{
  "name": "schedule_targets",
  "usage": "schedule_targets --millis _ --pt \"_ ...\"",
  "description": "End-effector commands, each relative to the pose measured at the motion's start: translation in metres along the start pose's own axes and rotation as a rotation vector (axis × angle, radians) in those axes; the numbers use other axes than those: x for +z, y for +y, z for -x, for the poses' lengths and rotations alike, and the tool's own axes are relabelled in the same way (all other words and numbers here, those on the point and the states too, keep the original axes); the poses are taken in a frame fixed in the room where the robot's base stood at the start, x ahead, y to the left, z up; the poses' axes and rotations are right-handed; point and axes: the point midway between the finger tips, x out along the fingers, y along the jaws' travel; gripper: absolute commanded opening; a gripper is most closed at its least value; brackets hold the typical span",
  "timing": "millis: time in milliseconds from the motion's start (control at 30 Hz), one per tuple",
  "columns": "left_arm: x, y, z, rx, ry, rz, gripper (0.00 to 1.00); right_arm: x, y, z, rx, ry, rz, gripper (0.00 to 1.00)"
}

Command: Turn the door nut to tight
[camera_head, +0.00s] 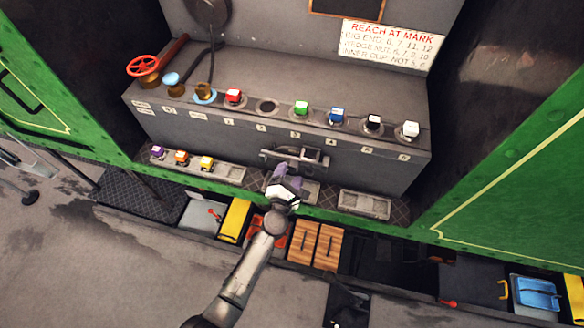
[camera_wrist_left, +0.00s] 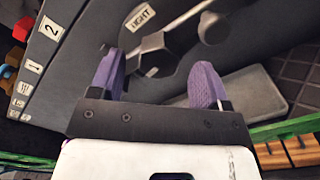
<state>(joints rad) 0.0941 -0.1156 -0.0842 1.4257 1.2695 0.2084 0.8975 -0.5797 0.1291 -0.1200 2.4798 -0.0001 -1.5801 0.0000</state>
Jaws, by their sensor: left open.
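The door nut (camera_wrist_left: 156,54) is a dark six-sided nut on the grey front face, with a metal bar beside it. A white label (camera_wrist_left: 140,17) just beyond it seems to read "TIGHT". My left gripper (camera_wrist_left: 158,82) is open, its purple fingers apart with the nut showing between and beyond the tips. I cannot tell whether either finger touches it. In the head view my left gripper (camera_head: 287,172) is just below the bar (camera_head: 283,155) on the box front and hides part of it. My right gripper is not in view.
Coloured blocks stand in a row on the box's top ledge (camera_head: 268,106). A tray with three blocks (camera_head: 236,172) sits low at left, and an empty tray (camera_head: 364,204) at lower right. Green side panels (camera_head: 515,200) flank the opening.

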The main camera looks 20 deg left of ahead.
Motion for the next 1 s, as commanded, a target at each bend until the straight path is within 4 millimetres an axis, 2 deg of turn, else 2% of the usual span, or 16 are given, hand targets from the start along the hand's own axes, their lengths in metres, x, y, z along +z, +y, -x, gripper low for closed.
schedule_targets --millis 100,300,667,1000 --pt "0.0 -0.001 -0.015 -0.001 -0.001 -0.001 0.7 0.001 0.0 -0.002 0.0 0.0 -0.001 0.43" --pt "0.0 0.0 -0.027 0.0 -0.001 0.0 0.7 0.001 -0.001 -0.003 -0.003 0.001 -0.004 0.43" --pt "0.0 0.0 -0.03 -0.001 0.0 0.0 0.7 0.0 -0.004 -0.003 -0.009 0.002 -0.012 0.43" --pt "0.0 0.0 -0.029 -0.001 0.0 0.0 0.4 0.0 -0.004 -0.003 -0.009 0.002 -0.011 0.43"
